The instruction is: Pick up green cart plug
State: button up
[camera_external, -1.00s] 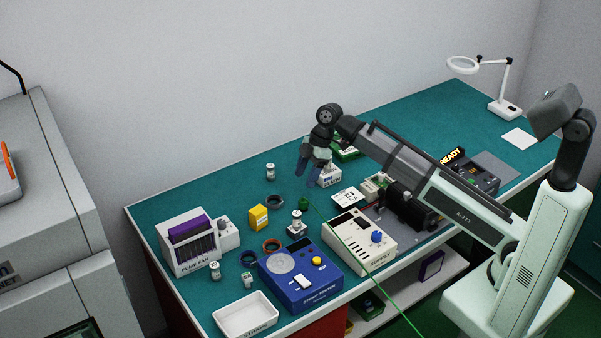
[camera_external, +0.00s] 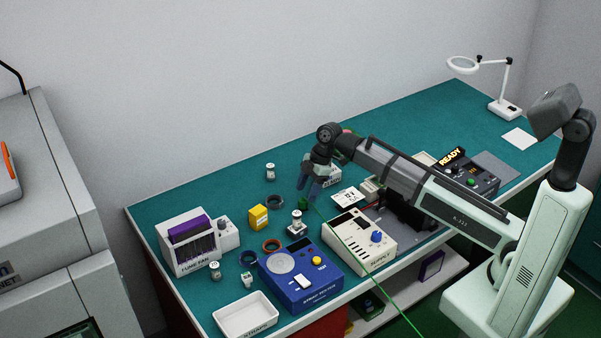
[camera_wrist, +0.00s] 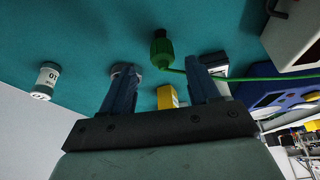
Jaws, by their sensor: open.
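The green plug (camera_external: 304,203) stands on the teal bench, with a thin green cable (camera_external: 345,247) running from it over the bench's front edge. In the wrist view the plug (camera_wrist: 162,48) lies beyond my fingertips, between their lines, and its cable (camera_wrist: 240,78) leads off to the right past the right finger. My gripper (camera_external: 309,192) is open and empty, just above and beside the plug in the external view. In the wrist view the two blue-grey fingers of my gripper (camera_wrist: 160,72) are spread apart, with nothing between them. I cannot tell the exact height gap.
A cream supply box (camera_external: 358,246) and a blue tester (camera_external: 300,277) are in front. A small vial (camera_external: 270,172) stands behind, with clear bench around it.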

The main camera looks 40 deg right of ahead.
aim_at(303, 202)
jog(key=shift+x, duration=2.7)
jog(key=shift+s, duration=0.2)
jog(key=shift+c, duration=0.2)
jog(key=c, duration=1.1)
